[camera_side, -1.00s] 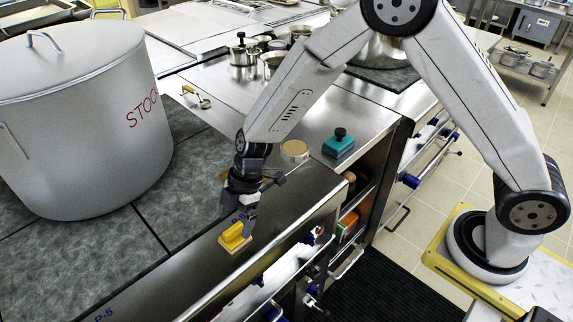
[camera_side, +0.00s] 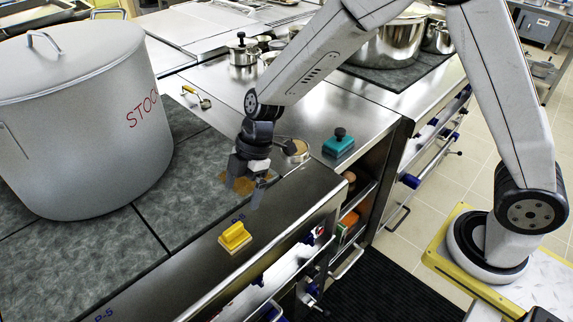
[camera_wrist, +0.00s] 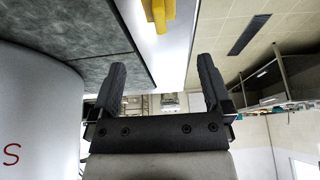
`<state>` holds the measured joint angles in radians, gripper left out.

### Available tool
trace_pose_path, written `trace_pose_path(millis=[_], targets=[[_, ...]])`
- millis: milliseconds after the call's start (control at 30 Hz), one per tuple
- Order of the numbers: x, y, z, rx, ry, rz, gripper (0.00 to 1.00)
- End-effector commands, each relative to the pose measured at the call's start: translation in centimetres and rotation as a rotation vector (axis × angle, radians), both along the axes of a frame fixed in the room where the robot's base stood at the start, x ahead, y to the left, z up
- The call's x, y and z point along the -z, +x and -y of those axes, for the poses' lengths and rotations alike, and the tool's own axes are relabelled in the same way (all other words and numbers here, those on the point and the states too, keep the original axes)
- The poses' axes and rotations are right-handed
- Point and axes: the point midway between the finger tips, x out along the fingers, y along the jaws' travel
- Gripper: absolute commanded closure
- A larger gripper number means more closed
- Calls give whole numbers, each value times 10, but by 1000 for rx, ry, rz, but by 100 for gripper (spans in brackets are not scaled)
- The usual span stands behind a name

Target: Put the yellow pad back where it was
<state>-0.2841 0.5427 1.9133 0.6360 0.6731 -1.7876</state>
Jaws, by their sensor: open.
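The yellow pad (camera_side: 234,237) has a yellow handle on a pale base. It rests on the steel front ledge of the counter, in front of the dark grey stove plates. In the wrist view its yellow handle (camera_wrist: 158,12) shows at the top edge, partly cut off by the frame. My gripper (camera_side: 247,192) hangs above and behind the pad in the side view, apart from it. In the wrist view my gripper's two black fingers (camera_wrist: 160,82) are spread wide with nothing between them.
A large stockpot (camera_side: 85,120) stands at the left. A teal pad with a black knob (camera_side: 339,143) and a round tan-topped item (camera_side: 297,151) sit on the steel counter behind my gripper. Small pots (camera_side: 243,58) stand farther back. Open drawers (camera_side: 290,275) lie below the ledge.

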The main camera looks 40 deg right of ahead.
Motion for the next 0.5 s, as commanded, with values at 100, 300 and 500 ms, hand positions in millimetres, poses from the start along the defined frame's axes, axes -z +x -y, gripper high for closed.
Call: trace_pose_path(millis=[100,300,500], targets=[[0,0,0,0,0,0,0],[0,0,0,3,-1,0,0],[-2,-4,11,69,-20,-15,0]])
